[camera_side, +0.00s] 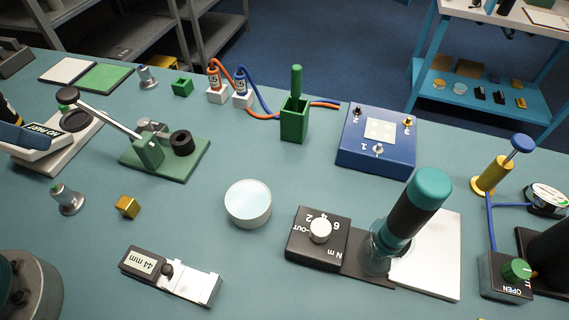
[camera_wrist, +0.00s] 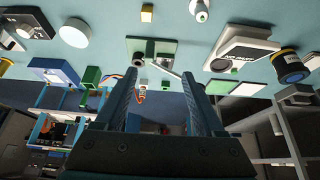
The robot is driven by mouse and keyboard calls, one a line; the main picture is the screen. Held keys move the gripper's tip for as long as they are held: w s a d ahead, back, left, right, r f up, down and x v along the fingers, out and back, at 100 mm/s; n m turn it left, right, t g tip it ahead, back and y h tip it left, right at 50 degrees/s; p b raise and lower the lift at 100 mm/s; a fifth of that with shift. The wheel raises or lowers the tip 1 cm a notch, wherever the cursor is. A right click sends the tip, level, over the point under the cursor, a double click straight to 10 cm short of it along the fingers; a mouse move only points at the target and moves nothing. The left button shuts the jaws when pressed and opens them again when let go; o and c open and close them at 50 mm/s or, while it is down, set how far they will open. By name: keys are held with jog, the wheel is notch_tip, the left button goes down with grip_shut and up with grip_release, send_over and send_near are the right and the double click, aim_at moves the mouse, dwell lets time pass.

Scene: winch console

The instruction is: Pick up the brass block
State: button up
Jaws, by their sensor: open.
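The brass block (camera_side: 128,207) is a small gold cube on the teal bench, left of centre in the side view. It sits apart from the things around it. It also shows in the wrist view (camera_wrist: 147,13), near the top edge, beyond the fingertips. My gripper (camera_wrist: 159,75) is open, its two dark fingers spread with nothing between them. The block is well apart from the fingers.
A green lever press (camera_side: 166,158) stands behind the block, and a grey metal knob-like piece (camera_side: 68,200) stands to its left. A white round disc (camera_side: 248,203) lies to its right, and a digital gauge (camera_side: 170,275) lies in front. Bare bench surrounds the block.

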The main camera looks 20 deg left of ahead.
jog(key=w+a+r+m+t+y, duration=0.2)
jog(key=w+a+r+t+y, duration=0.55)
jog(key=w+a+r, duration=0.7)
jog(key=m+g+h, duration=1)
jog(key=m+h, duration=0.6)
jog(key=h, duration=0.4)
send_over(118, 203)
jog(key=s+a, duration=0.2)
jog(key=a, duration=0.3)
notch_tip(118, 203, down, 13)
jog(key=shift+t, duration=0.25)
jog(key=f, duration=1.7)
jog(key=shift+w+d, duration=0.1)
jog(key=shift+w, duration=0.2)
jog(key=shift+f, duration=0.25)
jog(key=shift+d+f, duration=0.2)
jog(key=shift+f, duration=0.05)
jog(key=shift+x, duration=2.35)
jog(key=shift+a, duration=0.1)
grip_shut()
